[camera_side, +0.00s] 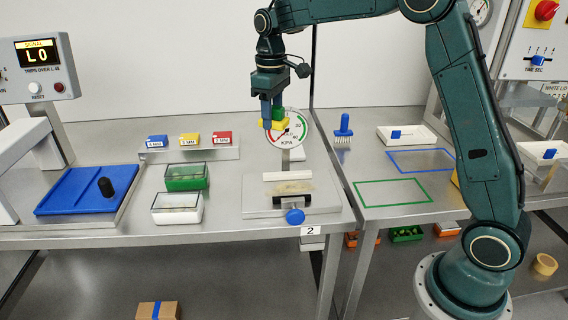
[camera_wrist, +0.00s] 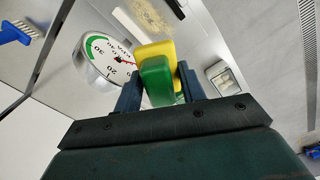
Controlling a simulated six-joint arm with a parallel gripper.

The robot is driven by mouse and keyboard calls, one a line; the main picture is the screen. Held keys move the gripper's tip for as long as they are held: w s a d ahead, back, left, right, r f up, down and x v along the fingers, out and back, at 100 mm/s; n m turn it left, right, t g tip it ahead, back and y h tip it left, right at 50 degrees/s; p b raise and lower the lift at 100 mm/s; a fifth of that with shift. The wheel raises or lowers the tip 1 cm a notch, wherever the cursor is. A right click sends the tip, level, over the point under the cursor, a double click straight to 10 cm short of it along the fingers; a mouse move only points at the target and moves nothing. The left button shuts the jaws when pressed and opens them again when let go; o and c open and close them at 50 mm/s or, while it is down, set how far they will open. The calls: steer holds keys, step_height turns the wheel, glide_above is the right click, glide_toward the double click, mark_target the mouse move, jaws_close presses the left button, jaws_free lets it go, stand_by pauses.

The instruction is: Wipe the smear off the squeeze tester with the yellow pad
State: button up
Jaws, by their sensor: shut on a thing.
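My gripper (camera_side: 273,113) is shut on the yellow pad (camera_side: 268,125), which has a green block as its handle (camera_side: 279,113). The wrist view shows the same yellow pad (camera_wrist: 155,52) and green handle (camera_wrist: 156,82) between the fingers. The pad is in the air in front of the round KPA dial. The squeeze tester (camera_side: 259,201) stands below on the bench, with a white bar, a dark clamp and a blue knob (camera_side: 295,216). A tan smear (camera_side: 291,188) lies on its plate. The smear also shows at the top of the wrist view (camera_wrist: 147,17). The pad is apart from it.
The KPA dial (camera_side: 297,128) rises on a post behind the tester. A green box (camera_side: 186,177) and a white box (camera_side: 177,208) stand to its left, with small coloured blocks behind.

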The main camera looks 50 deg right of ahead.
step_height(320, 180, down, 6)
steer(key=s+a+m, duration=0.2)
steer(key=a+m, duration=0.1)
steer(key=m, duration=0.3)
steer(key=s+d+f+m, duration=0.4)
steer(key=s+d+m, duration=0.3)
steer(key=d+m, duration=0.4)
steer(key=shift+s+f+m, duration=0.15)
steer(key=shift+f+m, duration=0.2)
steer(key=shift+m, duration=1.75)
steer(key=shift+f, duration=0.15)
